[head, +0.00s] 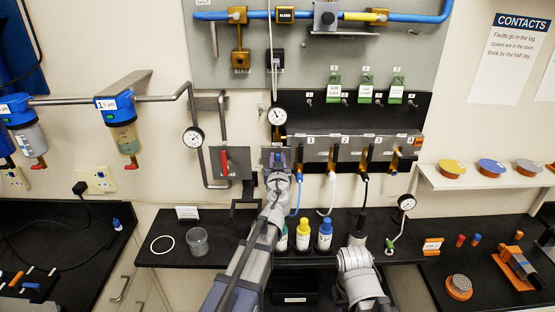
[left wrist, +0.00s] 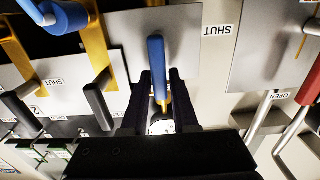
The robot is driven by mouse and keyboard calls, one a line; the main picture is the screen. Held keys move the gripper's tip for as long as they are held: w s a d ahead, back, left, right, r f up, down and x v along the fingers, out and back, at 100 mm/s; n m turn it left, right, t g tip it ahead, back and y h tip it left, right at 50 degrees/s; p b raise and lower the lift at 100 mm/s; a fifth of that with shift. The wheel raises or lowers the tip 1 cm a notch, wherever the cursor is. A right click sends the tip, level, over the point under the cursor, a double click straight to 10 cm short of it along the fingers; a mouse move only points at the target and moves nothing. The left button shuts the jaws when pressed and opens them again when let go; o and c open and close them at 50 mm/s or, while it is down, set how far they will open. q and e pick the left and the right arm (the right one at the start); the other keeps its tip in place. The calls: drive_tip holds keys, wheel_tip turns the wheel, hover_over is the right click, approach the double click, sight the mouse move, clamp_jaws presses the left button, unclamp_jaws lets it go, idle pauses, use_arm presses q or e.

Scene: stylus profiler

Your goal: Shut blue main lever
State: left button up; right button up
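The blue lever (left wrist: 155,62) hangs in front of a grey plate (left wrist: 185,35) in the left wrist view, with a SHUT label beside the plate. My left gripper (left wrist: 160,85) has its two dark fingers on either side of the lever, open around it with a narrow gap on one side. In the head view my left gripper (head: 278,168) reaches up to the small plate below the round gauge and mostly hides the lever. My right arm is low at centre right; its fingers (head: 357,238) are too small and dark to read.
A red lever (head: 224,161) on its own plate is just left of my left gripper. A row of black levers on a grey manifold (head: 345,148) is to the right. Bottles (head: 303,233) and a clear cup (head: 198,242) stand on the black shelf below.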

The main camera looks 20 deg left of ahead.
use_arm(q)
clamp_jaws()
drive_tip(key=shift+d+m, duration=0.1)
drive_tip(key=shift+m, duration=0.2)
drive_tip(key=shift+w+d+f+m+b, duration=0.2)
drive_tip(key=shift+d+f+m+b, duration=0.5)
drive_tip(key=shift+m, duration=2.15)
drive_tip(key=shift+w+d+f+m+b, duration=0.15)
drive_tip(key=shift+d+f+m+b, duration=0.5)
drive_tip(key=shift+m, duration=2.25)
drive_tip(key=shift+w+d+f+m+b, duration=0.2)
drive_tip(key=shift+d+f+m+b, duration=0.5)
drive_tip(key=shift+m, duration=2.15)
drive_tip(key=shift+a+f, duration=0.1)
drive_tip(key=shift+o, duration=2.1)
unclamp_jaws()
